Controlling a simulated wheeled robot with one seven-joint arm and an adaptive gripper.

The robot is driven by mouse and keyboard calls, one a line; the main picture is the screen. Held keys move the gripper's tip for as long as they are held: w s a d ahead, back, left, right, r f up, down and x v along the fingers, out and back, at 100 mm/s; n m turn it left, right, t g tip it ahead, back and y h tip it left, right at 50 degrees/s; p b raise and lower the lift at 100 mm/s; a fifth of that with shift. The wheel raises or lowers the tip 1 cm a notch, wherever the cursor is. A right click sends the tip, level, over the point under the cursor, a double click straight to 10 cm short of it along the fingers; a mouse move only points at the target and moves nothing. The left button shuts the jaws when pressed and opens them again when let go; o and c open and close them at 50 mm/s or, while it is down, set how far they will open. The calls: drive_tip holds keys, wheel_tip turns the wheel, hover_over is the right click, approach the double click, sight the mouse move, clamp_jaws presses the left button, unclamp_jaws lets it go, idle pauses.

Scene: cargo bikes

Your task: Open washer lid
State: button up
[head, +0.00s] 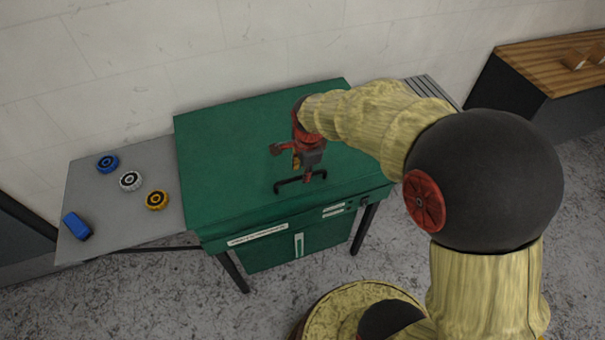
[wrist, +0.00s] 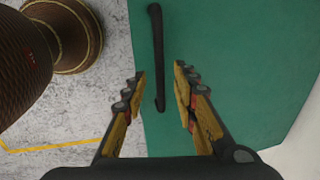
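The washer is a green box on dark legs, and its flat green lid (head: 230,140) lies shut on top. A black bar handle (head: 286,183) sits on the lid near its front edge. My gripper (head: 304,172) is over the lid at the handle, pointing down. In the wrist view the handle (wrist: 158,40) runs lengthwise between the two spread fingers of my gripper (wrist: 160,70), with gaps on both sides. My gripper is open and holds nothing. Its exact height above the handle is hard to tell.
A pale wall stands behind the washer. A wood-topped bench (head: 550,65) is at the right.

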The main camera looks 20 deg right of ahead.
drive_tip(key=shift+w+f, duration=0.2)
drive_tip(key=shift+f, duration=0.85)
drive_tip(key=shift+c, duration=1.3)
clamp_jaws()
